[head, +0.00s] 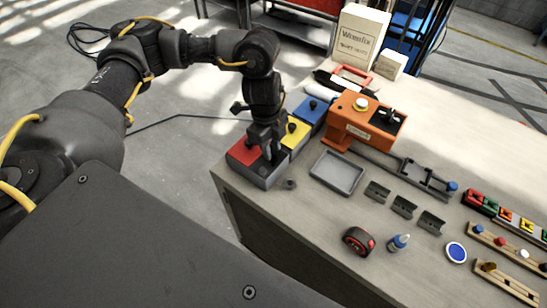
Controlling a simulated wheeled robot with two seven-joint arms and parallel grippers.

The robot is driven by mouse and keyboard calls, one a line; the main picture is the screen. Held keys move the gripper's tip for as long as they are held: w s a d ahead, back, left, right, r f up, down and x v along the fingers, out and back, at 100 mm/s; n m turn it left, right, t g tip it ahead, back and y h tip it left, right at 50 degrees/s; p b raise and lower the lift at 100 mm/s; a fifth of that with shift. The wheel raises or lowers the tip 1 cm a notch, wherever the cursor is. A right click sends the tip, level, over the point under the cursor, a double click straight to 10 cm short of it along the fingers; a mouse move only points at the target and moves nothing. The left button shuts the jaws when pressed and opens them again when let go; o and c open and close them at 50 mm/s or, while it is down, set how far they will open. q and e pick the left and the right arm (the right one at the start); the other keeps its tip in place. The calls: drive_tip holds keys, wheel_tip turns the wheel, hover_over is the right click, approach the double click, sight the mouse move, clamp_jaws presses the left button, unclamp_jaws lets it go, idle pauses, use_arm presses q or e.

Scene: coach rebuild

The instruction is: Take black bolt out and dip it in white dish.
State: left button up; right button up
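My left gripper (267,152) points down over the red end of a grey fixture (268,173) at the table's left corner. Its fingers are dark and close to the fixture; I cannot tell whether they hold anything. A black bolt-like piece (291,127) stands on the yellow part of the fixture, and another (312,104) on the blue part. A wooden rack (508,248) at the right carries small pegs with blue, red, white and black heads. A round white dish (456,252) with a blue inside lies at the front right. My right gripper is out of view.
A grey tray (338,173) lies right of the fixture. An orange machine (364,124) stands behind it. Small grey holders (403,206), a tape measure (358,241) and a blue-and-white bottle (398,243) stand between tray and dish. A white box (358,38) is at the back.

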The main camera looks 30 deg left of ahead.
sight(273, 161)
use_arm(q)
drive_tip(key=shift+d+f, duration=0.15)
drive_tip(key=shift+f, duration=1.3)
clamp_jaws()
drive_tip(key=shift+r, duration=0.2)
